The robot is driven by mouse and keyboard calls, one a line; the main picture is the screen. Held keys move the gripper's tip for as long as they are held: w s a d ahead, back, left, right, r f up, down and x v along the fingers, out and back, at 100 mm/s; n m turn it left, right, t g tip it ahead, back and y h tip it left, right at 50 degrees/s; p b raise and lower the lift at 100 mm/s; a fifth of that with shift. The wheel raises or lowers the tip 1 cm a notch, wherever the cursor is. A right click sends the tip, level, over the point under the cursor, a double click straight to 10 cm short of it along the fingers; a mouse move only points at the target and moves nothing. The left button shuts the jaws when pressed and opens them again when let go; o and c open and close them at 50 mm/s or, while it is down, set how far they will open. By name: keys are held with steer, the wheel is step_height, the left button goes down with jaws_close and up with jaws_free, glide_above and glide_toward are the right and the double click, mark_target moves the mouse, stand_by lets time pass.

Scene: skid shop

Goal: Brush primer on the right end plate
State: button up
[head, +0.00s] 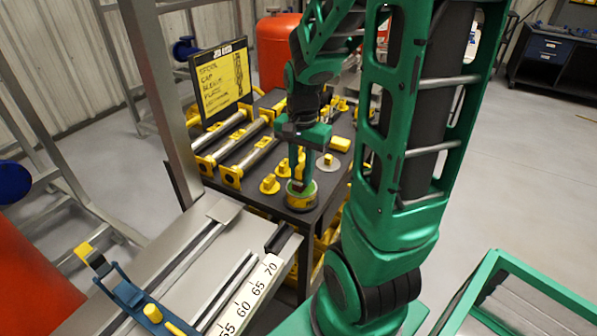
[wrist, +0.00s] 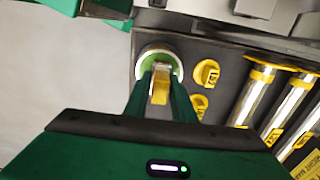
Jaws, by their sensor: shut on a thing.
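My gripper (head: 300,180) is at the front corner of a dark cart, pointing down. In the wrist view its green fingers (wrist: 161,85) are shut on a brush (wrist: 160,90) with a yellow handle. The brush's lower end is over or inside a round primer pot (wrist: 145,52) with a pale rim and green inside. I cannot tell which part is the right end plate.
Yellow-ended metal tubes (head: 243,158) and small yellow knobbed pieces (head: 270,184) lie on the cart near the pot. A yellow sign (head: 222,84) stands behind. A metal bench with a numbered ruler (head: 252,297) and a blue clamp (head: 130,297) is at the front left.

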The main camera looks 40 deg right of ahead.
mark_target(302, 166)
steer(key=shift+r, duration=3.5)
